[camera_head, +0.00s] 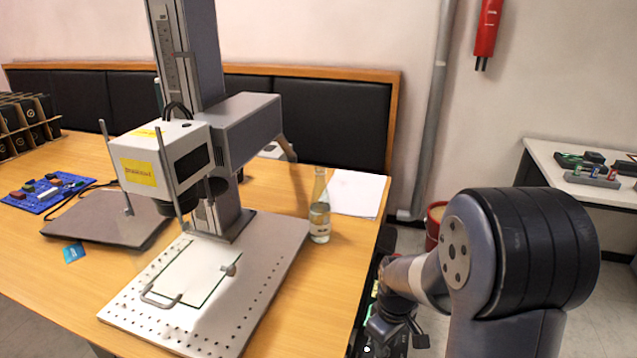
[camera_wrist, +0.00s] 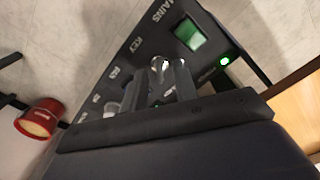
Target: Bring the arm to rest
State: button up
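My arm reaches down past the right edge of the wooden table in the head view, with my gripper (camera_head: 388,335) low beside it and its fingertips not clear there. In the wrist view my gripper (camera_wrist: 158,82) has two dark fingers apart with a gap between them. They are in front of a black control panel (camera_wrist: 138,52) labelled MAINS and KEY. A shiny metal piece (camera_wrist: 158,65) shows at the fingertips; I cannot tell whether they touch it. A green switch (camera_wrist: 190,35) and a lit green lamp (camera_wrist: 224,61) are beyond.
The laser marker (camera_head: 165,165) stands on the table (camera_head: 330,270), with a glass plate on its perforated bed (camera_head: 270,255). A bottle (camera_head: 319,215) stands near the table's right edge. A red bucket (camera_head: 434,225) is on the floor; a white side table (camera_head: 570,185) is at right.

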jog(key=n, duration=0.4)
jog(key=shift+b, duration=0.4)
jog(key=n+b, duration=0.1)
jog(key=n, duration=0.2)
jog(key=shift+n, duration=0.4)
jog(key=n+b, duration=0.1)
jog(key=n, duration=0.2)
jog(key=shift+n, duration=0.4)
jog(key=n+b, duration=0.1)
jog(key=n, duration=0.2)
jog(key=shift+n+b, duration=0.35)
jog(key=shift+n, duration=0.05)
jog(key=shift+r+p, duration=0.45)
jog(key=shift+r, duration=0.9)
jog(key=shift+s, duration=0.1)
